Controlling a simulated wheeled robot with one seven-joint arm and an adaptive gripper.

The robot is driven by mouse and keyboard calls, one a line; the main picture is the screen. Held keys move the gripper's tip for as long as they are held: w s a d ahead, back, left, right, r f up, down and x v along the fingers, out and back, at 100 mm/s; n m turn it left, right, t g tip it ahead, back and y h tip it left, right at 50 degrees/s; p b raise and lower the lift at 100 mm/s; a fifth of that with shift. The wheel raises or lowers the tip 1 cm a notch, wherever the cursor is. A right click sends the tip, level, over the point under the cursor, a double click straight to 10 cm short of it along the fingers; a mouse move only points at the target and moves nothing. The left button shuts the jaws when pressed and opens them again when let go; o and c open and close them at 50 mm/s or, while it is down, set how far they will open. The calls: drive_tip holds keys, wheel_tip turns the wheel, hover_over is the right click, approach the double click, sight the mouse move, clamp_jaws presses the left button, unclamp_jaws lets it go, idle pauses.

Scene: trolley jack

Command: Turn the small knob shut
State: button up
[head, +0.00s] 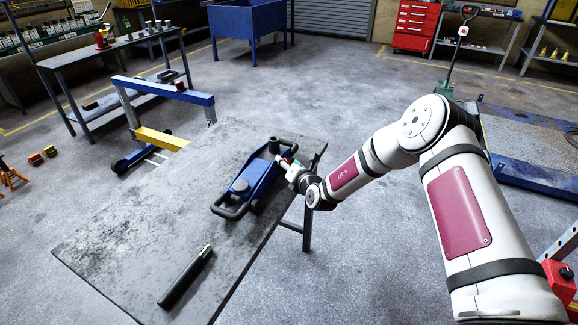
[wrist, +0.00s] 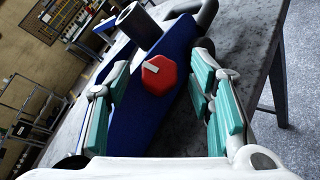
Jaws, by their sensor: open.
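The blue trolley jack (head: 250,188) stands on the grey workbench (head: 120,240), with a dark cylinder (head: 274,145) at its far end. In the wrist view the small knob (wrist: 159,75) is a red, many-sided knob with a pale pointer mark, on the blue side of the jack (wrist: 130,118). My gripper (wrist: 164,95) is open, with teal finger pads to the left and right of the knob and apart from it. In the head view my gripper (head: 289,166) is at the jack's right side, and the knob is not clearly visible there.
A black bar with a metal end (head: 186,276) lies on the bench's near part. A blue and yellow frame (head: 162,97) stands beyond the bench. The bench's left part is clear. The bench's right edge is close to the jack.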

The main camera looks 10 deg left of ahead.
drive_tip(key=v, duration=1.2)
